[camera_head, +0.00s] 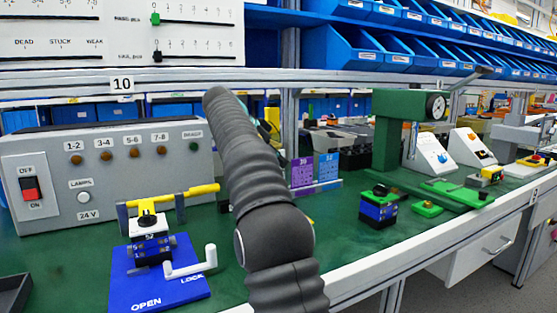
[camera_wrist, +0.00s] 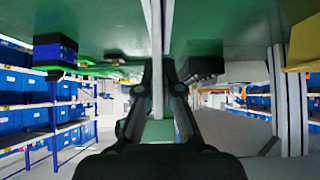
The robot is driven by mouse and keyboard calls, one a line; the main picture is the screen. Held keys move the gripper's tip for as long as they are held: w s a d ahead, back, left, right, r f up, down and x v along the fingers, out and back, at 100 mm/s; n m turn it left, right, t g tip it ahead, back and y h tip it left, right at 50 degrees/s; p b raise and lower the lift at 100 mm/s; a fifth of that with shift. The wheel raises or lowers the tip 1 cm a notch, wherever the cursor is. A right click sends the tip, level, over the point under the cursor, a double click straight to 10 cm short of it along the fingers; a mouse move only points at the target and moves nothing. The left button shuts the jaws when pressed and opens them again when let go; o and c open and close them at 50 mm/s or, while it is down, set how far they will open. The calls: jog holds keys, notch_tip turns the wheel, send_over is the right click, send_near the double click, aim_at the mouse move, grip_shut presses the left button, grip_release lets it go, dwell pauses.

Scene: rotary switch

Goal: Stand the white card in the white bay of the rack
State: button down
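A small rack (camera_head: 316,187) stands on the green bench behind my arm in the head view. It holds a purple card (camera_head: 302,172) marked 39 and a blue card (camera_head: 327,167), side by side. My arm hides the space just left of them; I cannot make out a white bay. I cannot pick out the white card with certainty. My gripper (camera_wrist: 158,62) shows in the wrist view as two dark fingers close together, with a pale strip in line between them. I cannot tell whether that strip is held or lies behind. My arm mostly hides the gripper in the head view.
A grey lamp box (camera_head: 120,165) and a blue lock plate (camera_head: 158,272) stand left of my arm. A green press (camera_head: 400,130), a blue-and-black block (camera_head: 378,207) and white sloped stands (camera_head: 432,155) are on the right. Blue bins line the shelves above.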

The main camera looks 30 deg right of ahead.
jog(key=shift+f+b, duration=1.2)
jog(key=shift+f, duration=0.35)
jog(key=c, duration=1.2)
grip_release()
jog(key=shift+c, duration=0.2)
jog(key=shift+r, duration=0.15)
jog(key=shift+a+r, duration=0.2)
jog(key=shift+a, duration=0.05)
jog(key=a, duration=0.1)
jog(key=a+r, duration=0.1)
jog(key=shift+a+r, duration=0.3)
jog(key=shift+a, duration=0.1)
jog(key=a, duration=1)
jog(key=shift+s+a, duration=0.25)
jog(key=shift+a, duration=0.15)
